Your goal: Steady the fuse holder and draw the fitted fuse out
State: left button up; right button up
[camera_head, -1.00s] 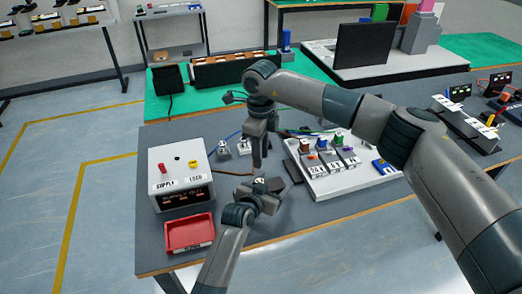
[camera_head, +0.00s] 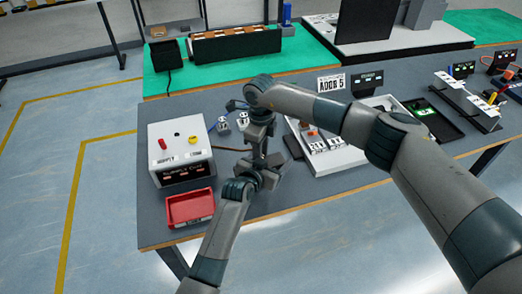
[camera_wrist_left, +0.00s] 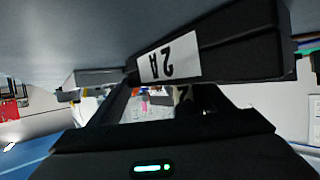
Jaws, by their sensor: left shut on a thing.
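A black fuse holder (camera_wrist_left: 228,42) with a white "2A" label, upside down in the picture, fills the top of the left wrist view. My left gripper (camera_head: 264,166) is shut on the holder; its fingers (camera_wrist_left: 160,106) reach up to it in the wrist view. In the head view the holder is mostly hidden between the two grippers. My right gripper (camera_head: 259,146) points down right above the left one, the two nearly touching. Its jaw opening is too small and dark to read. The fitted fuse cannot be made out in either view.
A white supply box (camera_head: 178,142) and a red tray (camera_head: 190,209) stand left of the grippers. A white tray (camera_head: 347,165) with labelled holders lies to the right, partly behind my right arm. A black tray (camera_head: 447,128) stands beyond it. The table's front edge is clear.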

pick_arm(q)
jog(key=shift+s+a+f, duration=0.15)
jog(key=shift+f, duration=0.2)
jog(key=shift+s+a+f, duration=0.1)
jog(key=shift+f, duration=0.25)
pick_arm(e)
grip_shut()
jog(key=shift+r, duration=0.1)
jog(key=shift+w+r, duration=0.1)
jog(key=shift+r, duration=2.4)
pick_arm(q)
jog(key=o, duration=1.3)
pick_arm(e)
jog(key=shift+w+a, duration=0.1)
